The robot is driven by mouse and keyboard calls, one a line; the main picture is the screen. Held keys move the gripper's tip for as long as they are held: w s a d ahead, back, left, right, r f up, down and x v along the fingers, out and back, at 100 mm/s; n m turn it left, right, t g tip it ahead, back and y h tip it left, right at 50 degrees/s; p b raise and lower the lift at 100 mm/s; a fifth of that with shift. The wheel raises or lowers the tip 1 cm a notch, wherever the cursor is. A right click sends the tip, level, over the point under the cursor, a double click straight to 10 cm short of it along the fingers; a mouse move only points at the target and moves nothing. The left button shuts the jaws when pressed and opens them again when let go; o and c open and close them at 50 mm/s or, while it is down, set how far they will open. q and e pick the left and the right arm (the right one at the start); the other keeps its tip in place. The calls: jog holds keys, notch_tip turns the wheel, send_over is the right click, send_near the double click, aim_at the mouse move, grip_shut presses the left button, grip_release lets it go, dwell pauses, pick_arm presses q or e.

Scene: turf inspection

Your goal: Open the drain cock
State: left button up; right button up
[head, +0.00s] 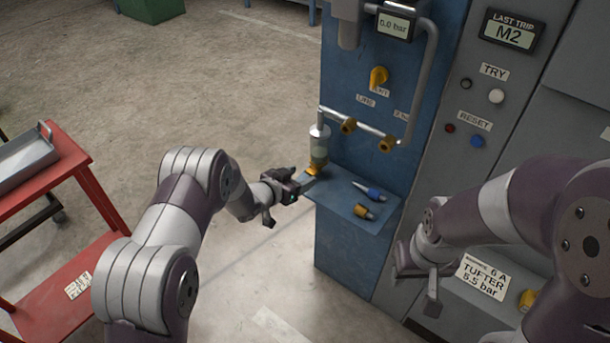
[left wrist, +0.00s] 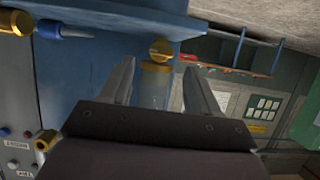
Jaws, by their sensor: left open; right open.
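The drain cock (head: 313,169) is a small orange-yellow piece under the clear filter bowl (head: 319,148) on the blue panel. In the left wrist view the drain cock (left wrist: 161,50) shows upside down at the end of the bowl (left wrist: 157,80). My left gripper (head: 302,186) is beside the cock, just below and to its left. Its open fingers (left wrist: 160,68) show on either side of the bowl and cock in the left wrist view. I cannot tell whether they touch. My right gripper (head: 420,280) is open and empty in front of the grey cabinet.
A small blue shelf (head: 335,197) below the bowl holds a blue-tipped fitting (head: 367,191) and a yellow one (head: 363,211). A red cart (head: 90,185) stands left; floor between is clear.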

aim_at(311, 173)
pick_arm(q)
jog(key=shift+x, duration=1.8)
jog(key=c, duration=1)
jog(key=shift+d+f+b, duration=0.1)
jog(key=shift+f+b, duration=0.05)
jog(key=shift+b, duration=0.4)
jog(key=shift+c, duration=0.2)
jog(key=m+b, duration=0.1)
jog(key=b, duration=0.1)
jog(key=m+t+y+b, duration=0.1)
jog(key=m+b, duration=0.1)
jog(key=shift+s+d+f+y, duration=0.2)
jog(key=shift+d+f+y, duration=0.05)
jog(key=shift+y, duration=0.05)
jog(key=shift+r+t+b, duration=0.1)
jog(key=shift+t+b, duration=0.3)
jog(key=shift+b, duration=0.1)
jog(key=shift+r+m, duration=0.15)
jog(key=shift+m, duration=0.25)
jog(key=shift+r, duration=0.1)
jog(key=o, duration=1)
